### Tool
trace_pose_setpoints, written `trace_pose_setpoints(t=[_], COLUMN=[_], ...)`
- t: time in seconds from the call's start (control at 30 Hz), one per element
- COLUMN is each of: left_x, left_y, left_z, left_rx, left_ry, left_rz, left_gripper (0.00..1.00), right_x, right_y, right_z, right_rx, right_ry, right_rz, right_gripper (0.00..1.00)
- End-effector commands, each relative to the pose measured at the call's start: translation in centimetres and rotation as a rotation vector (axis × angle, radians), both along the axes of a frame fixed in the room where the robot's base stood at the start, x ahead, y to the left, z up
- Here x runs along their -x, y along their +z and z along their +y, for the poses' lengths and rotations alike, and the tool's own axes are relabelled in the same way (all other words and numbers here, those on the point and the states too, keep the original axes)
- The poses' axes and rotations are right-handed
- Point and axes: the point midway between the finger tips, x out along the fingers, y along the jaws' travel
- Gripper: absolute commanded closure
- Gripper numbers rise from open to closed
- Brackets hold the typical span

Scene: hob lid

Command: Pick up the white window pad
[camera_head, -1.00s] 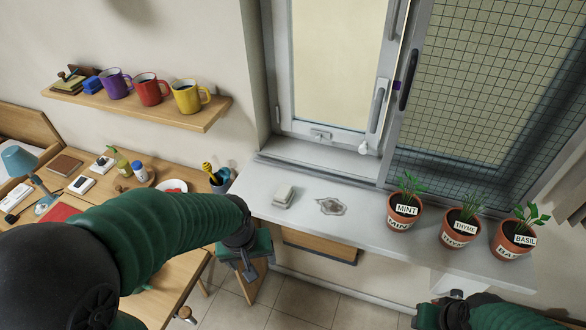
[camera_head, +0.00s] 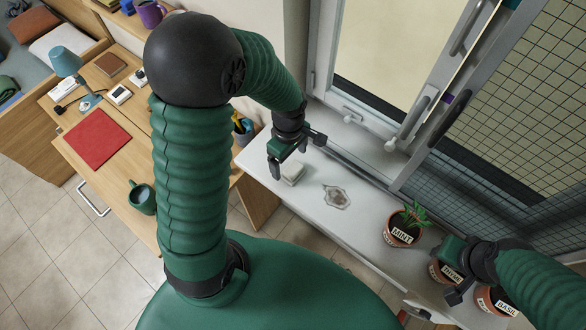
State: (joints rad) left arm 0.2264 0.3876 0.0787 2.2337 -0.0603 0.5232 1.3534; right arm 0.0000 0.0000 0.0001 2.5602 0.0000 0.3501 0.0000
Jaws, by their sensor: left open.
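The white window pad (camera_head: 292,173) is a small pale block lying on the window sill, towards its left end in the head view. My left gripper (camera_head: 295,154) is just above and behind it in the picture. Its two fingers are spread and empty, and one finger overlaps the pad's left edge in the picture. I cannot tell whether it touches the pad. My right gripper (camera_head: 448,272) is over the right part of the sill, in front of the herb pots; its finger gap is not clear.
The grey sill (camera_head: 345,225) also bears a small shiny dish (camera_head: 336,197) right of the pad. A mint pot (camera_head: 402,230), a thyme pot (camera_head: 445,273) and a basil pot (camera_head: 497,303) stand further right. Window handles (camera_head: 413,117) project above. A desk with a red mat (camera_head: 97,139) is left.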

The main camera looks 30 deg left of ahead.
Motion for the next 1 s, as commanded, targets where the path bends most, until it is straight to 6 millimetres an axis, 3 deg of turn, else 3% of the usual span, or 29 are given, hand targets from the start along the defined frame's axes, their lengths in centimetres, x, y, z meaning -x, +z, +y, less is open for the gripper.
trace_pose_setpoints(t=[0.4, 0.63, 1.0], left_x=[-0.4, -0.6, -0.4], left_y=[-5.6, -5.9, -5.8], left_z=[-0.8, -0.7, -0.7], left_rx=[0.000, -0.001, -0.001], left_ry=[-0.002, -0.002, -0.001], left_rz=[0.000, -0.002, -0.002], left_gripper=[0.11, 0.11, 0.59], right_x=[0.0, 0.0, 0.0], right_y=[1.2, 1.1, 1.1], right_z=[0.0, 0.0, 0.0], right_rx=[0.000, 0.000, 0.000], right_ry=[0.000, 0.000, 0.000], right_rz=[0.000, 0.000, 0.000], right_gripper=[0.64, 0.64, 0.64])
